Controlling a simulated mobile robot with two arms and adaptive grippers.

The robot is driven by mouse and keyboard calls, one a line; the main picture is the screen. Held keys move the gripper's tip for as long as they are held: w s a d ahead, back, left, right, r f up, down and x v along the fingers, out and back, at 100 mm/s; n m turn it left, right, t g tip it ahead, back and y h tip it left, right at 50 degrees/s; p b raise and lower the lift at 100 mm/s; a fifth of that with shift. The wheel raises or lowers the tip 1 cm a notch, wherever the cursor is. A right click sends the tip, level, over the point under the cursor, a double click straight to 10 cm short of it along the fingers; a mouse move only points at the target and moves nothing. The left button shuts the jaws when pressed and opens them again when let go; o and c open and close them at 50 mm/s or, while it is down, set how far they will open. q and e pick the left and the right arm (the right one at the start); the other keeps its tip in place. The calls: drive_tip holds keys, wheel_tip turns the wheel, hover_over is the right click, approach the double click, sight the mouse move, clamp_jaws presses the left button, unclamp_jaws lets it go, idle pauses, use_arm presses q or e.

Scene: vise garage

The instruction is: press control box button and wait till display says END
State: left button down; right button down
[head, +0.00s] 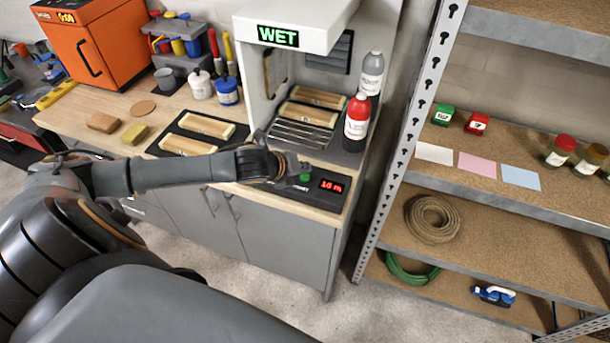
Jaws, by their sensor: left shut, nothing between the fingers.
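The black control box (326,199) sits at the front edge of the workbench, below the white booth. Its small display (332,186) shows red characters that look like "10 M"; they are too small to read surely. A green button (305,177) shows just left of the display. My left gripper (298,170) is shut and empty, with its tips right at the green button; I cannot tell if they touch it. A sign (278,37) on the booth reads "WET" in green. My right gripper is not in view.
Wooden blocks (319,97) lie on a rack inside the booth, and others on a dark tray (166,149). A red-capped bottle (357,116) and a grey bottle (372,72) stand right of it. A metal shelf (487,180) stands at the right.

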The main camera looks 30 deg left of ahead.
sight(303, 178)
use_arm(q)
drive_tip(key=shift+f, duration=0.15)
idle(0.3)
drive_tip(key=shift+f, duration=0.25)
drive_tip(key=shift+f, duration=0.5)
idle(0.5)
idle(0.4)
drive_tip(key=shift+r+p, duration=0.95)
drive_tip(key=shift+p, duration=0.05)
wheel_tip(303, 178, up, 5)
drive_tip(key=p, duration=0.5)
